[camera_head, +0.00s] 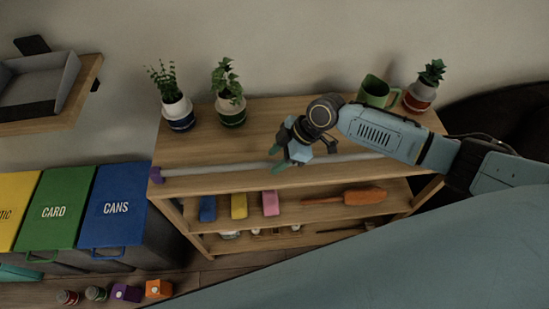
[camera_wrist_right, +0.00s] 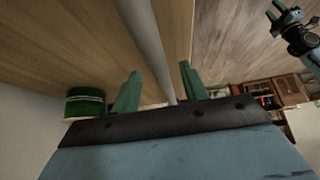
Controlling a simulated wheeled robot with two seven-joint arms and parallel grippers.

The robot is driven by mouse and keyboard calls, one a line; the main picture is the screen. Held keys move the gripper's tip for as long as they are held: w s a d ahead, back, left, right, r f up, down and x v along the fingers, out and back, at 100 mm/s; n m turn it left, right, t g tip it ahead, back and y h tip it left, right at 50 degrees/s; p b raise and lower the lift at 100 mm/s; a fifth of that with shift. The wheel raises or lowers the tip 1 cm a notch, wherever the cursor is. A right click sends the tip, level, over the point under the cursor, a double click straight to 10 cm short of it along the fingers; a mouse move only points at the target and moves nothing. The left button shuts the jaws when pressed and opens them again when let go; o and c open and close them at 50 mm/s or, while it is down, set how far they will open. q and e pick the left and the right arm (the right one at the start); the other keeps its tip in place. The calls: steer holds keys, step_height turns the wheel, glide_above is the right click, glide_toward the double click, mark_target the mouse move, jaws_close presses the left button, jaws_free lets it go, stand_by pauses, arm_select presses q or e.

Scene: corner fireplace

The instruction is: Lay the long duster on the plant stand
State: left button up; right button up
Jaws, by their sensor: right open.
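The long duster (camera_head: 215,168) is a thin pale grey pole with a purple end at the left. It lies along the front part of the wooden plant stand's top (camera_head: 270,115). My right gripper (camera_head: 279,160) is low over the duster's middle. In the right wrist view the open fingers (camera_wrist_right: 158,92) stand on either side of the pole (camera_wrist_right: 150,45); contact is not clear. Part of the duster is hidden behind my right gripper and arm. My left gripper (camera_wrist_right: 281,16) shows small at the upper right of the right wrist view; it is outside the head view.
Two potted plants (camera_head: 177,113) (camera_head: 231,110) stand at the top's back left. A green mug (camera_head: 374,92) and a red-banded potted plant (camera_head: 421,95) stand at the right. Lower shelves hold sponges (camera_head: 239,206) and an orange-headed brush (camera_head: 364,196). Bins (camera_head: 113,210) stand left.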

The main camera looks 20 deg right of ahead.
steer(key=v, duration=1.2)
steer(key=shift+p, duration=0.3)
steer(key=shift+s+a, duration=0.1)
steer(key=s+a+f+m+t+h, duration=0.15)
steer(key=s+a+f+m, duration=0.3)
steer(key=s+a, duration=0.45)
steer(key=s+d+m+h, duration=0.5)
steer(key=s+d+m, duration=0.4)
steer(key=s, duration=0.2)
step_height(320, 180, down, 28)
steer(key=s, duration=0.3)
steer(key=s+d+f+g+b, duration=0.1)
steer(key=s+d+f+g, duration=0.1)
steer(key=s+f, duration=1.2)
steer(key=shift+s+d, duration=0.75)
steer(key=shift+s, duration=0.05)
